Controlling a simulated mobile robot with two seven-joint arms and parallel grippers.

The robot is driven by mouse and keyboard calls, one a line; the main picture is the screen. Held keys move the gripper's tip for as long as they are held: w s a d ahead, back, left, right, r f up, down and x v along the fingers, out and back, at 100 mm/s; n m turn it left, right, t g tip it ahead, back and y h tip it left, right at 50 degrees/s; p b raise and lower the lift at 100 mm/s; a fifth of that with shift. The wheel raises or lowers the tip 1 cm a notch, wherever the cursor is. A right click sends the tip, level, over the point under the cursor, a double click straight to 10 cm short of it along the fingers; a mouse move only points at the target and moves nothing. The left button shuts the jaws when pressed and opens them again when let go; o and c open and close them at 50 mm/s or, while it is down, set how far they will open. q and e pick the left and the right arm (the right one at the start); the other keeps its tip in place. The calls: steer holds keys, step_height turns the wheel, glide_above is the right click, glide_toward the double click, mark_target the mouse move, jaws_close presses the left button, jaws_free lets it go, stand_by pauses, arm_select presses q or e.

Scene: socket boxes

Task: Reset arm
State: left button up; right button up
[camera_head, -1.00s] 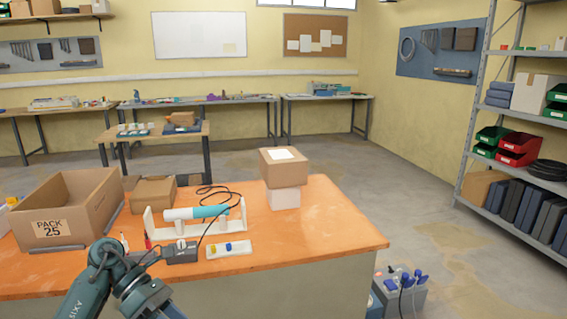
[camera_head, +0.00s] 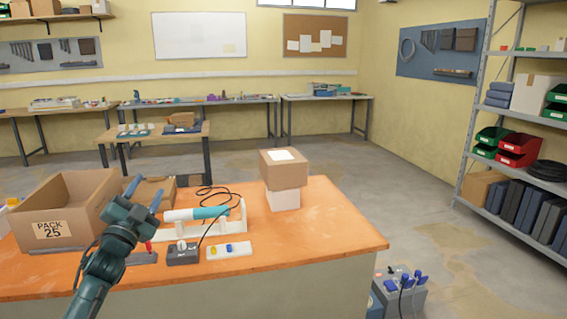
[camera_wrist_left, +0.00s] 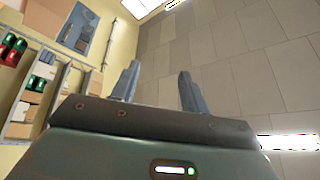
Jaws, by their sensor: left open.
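My left gripper (camera_head: 144,193) is raised above the left part of the orange table (camera_head: 320,238), with its fingers pointing up. It is open and empty. In the left wrist view its two fingers (camera_wrist_left: 155,88) stand apart with only ceiling and wall behind them. My right gripper shows in neither view.
A blue and white tool (camera_head: 205,213) rests on a white stand near a dark socket box (camera_head: 182,254) with a cable. A white strip (camera_head: 229,250) lies beside it. Two stacked boxes (camera_head: 284,170) stand farther right. The table's right front is clear.

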arm_select(q)
steer(key=w+a+f+n+g+y, duration=0.1)
steer(key=a+f+n+g+y, duration=0.35)
steer(key=f+n, duration=0.5)
steer(key=s+d+f+m+g+h, duration=0.1)
steer(key=s+d+f, duration=0.3)
steer(key=f, duration=0.2)
steer(key=s+d+f+m+g+h, duration=0.1)
steer(key=s+d+f+g, duration=0.1)
steer(key=s+d+f, duration=0.4)
steer(key=s+d+f+g+h, duration=0.1)
steer(key=s+d+f, duration=0.3)
steer(key=s, duration=0.5)
steer(key=s+d+f+g+h, duration=0.1)
steer(key=s+d+f, duration=0.3)
steer(key=s, duration=0.6)
steer(key=s+d+f+n+g+h, duration=0.1)
steer(key=s+d+f, duration=0.3)
steer(key=s, duration=0.6)
steer(key=shift+f+g, duration=0.65)
steer(key=shift+f, duration=0.05)
steer(key=shift+h, duration=0.25)
